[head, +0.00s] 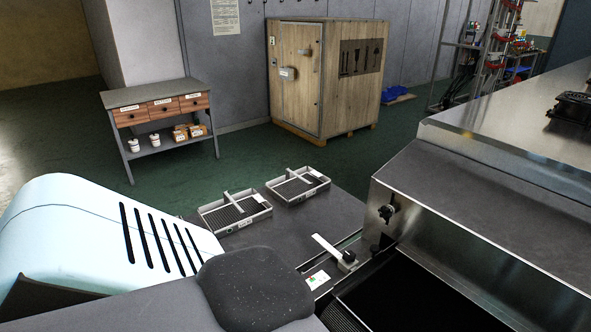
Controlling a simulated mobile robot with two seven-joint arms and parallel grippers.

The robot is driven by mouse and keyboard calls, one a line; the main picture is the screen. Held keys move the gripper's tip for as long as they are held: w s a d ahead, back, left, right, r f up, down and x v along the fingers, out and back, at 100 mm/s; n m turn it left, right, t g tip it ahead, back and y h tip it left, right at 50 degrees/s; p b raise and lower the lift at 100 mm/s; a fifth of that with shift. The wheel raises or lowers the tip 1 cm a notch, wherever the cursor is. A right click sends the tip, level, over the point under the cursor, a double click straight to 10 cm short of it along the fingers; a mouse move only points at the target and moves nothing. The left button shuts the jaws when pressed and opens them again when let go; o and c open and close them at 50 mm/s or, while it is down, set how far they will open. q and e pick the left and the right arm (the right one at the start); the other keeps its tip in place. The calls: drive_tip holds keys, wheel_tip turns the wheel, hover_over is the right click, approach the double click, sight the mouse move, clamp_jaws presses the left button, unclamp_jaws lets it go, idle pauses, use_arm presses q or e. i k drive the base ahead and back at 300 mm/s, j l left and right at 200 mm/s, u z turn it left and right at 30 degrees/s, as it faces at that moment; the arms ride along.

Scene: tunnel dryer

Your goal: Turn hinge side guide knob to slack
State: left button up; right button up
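A black knob (386,213) sticks out of the end face of the steel dryer housing, right of centre. A second black knob (349,256) sits lower, on a small metal block beside the dark belt opening, with a flat pale bar running from it to the upper left. I cannot tell from the picture which one is the hinge side guide knob, nor how either is set. A small white label with green and red marks (318,280) lies left of the lower knob. Neither of my grippers is in view.
Two shallow trays (235,211) (298,186) rest on the grey table surface (325,215). The steel housing (470,190) fills the right side. A pale blue slotted cover (110,235) takes up the lower left. A drawer bench (150,97) and wooden cabinet (325,75) stand behind, across open green floor.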

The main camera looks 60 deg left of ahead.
sight(349, 257)
drive_tip(key=u, duration=1.35)
drive_tip(key=j+z, duration=0.2)
drive_tip(key=k+l, duration=0.05)
drive_tip(key=l, duration=0.1)
